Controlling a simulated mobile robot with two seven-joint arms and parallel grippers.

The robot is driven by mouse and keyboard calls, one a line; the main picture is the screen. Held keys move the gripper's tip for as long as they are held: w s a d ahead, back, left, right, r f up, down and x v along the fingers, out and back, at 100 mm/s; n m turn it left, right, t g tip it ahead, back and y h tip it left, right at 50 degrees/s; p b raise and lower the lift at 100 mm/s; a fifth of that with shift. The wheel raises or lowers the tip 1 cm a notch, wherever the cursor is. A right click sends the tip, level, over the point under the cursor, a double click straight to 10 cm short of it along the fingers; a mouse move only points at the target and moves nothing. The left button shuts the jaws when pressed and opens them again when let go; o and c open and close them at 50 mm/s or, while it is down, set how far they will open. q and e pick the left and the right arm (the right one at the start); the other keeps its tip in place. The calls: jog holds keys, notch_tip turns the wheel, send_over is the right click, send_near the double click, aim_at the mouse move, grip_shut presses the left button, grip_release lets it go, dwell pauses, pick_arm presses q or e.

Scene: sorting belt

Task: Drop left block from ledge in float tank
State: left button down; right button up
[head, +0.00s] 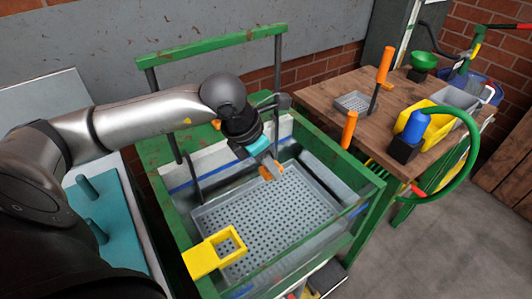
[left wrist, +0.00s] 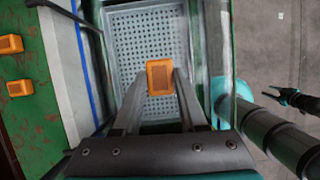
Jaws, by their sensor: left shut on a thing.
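My left gripper (head: 270,170) reaches in over the float tank (head: 362,215), a green-framed basin. It is shut on an orange block (left wrist: 160,77), which sits between the two finger ends in the left wrist view. In the head view the fingers partly hide the block. The block is over the grey perforated tray (head: 285,210) inside the tank; I cannot tell its exact height. Two other orange blocks (left wrist: 10,44) (left wrist: 20,87) lie on the green ledge (left wrist: 45,75). My right gripper does not show in the head view; a dark claw-like shape at the wrist view's right is unclear.
A yellow square frame (head: 205,258) sits at the tank's front left. A green bar (head: 212,47) on posts stands behind the tank. A wooden bench (head: 325,90) with orange-handled tools, a yellow bin (head: 408,122) and a green hose (head: 472,150) stands right.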

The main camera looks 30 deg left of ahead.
pick_arm(q)
notch_tip(320, 180, down, 10)
jog(key=b, duration=0.6)
jog(key=shift+r, duration=0.15)
jog(key=c, duration=0.9)
grip_release()
jog(key=o, duration=0.5)
jog(key=shift+c, duration=0.2)
jog(key=shift+o, duration=0.3)
jog(key=shift+a+r, duration=0.1)
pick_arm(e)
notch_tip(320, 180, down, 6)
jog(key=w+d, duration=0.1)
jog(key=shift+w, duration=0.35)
pick_arm(q)
jog(key=p+v, duration=0.2)
jog(key=v, duration=1.3)
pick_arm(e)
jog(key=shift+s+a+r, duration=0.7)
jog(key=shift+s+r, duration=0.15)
